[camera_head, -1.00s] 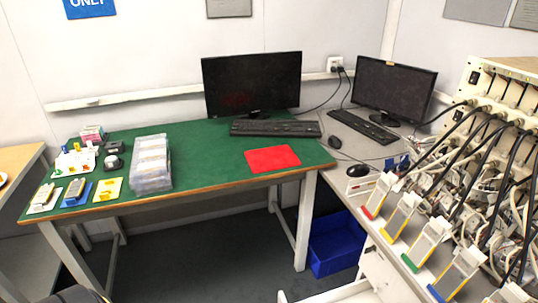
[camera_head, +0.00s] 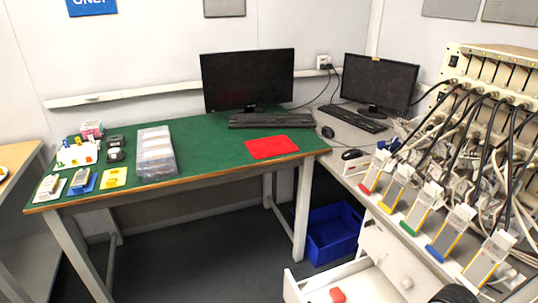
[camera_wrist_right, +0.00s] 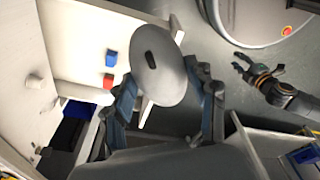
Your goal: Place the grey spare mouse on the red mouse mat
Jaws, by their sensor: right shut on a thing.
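The red mouse mat (camera_head: 271,148) lies flat and bare on the green table, near its right front edge. My right gripper (camera_wrist_right: 160,74) is shut on the grey spare mouse (camera_wrist_right: 160,86), a smooth oval with a dark slot, in the right wrist view. The mouse is held up between the two fingers, clear of any surface. The head view does not show this mouse or the right fingers. My left gripper (camera_wrist_right: 258,68) appears at the upper right of the right wrist view, its fingers apart and empty.
An open white drawer (camera_head: 293,284), holding a red thing (camera_head: 337,296), is at the bottom of the head view. A keyboard (camera_head: 272,121) and monitor (camera_head: 248,80) stand behind the mat. Black mice (camera_head: 327,132) (camera_head: 352,154) rest on the side bench. A clear box (camera_head: 156,153) is further left.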

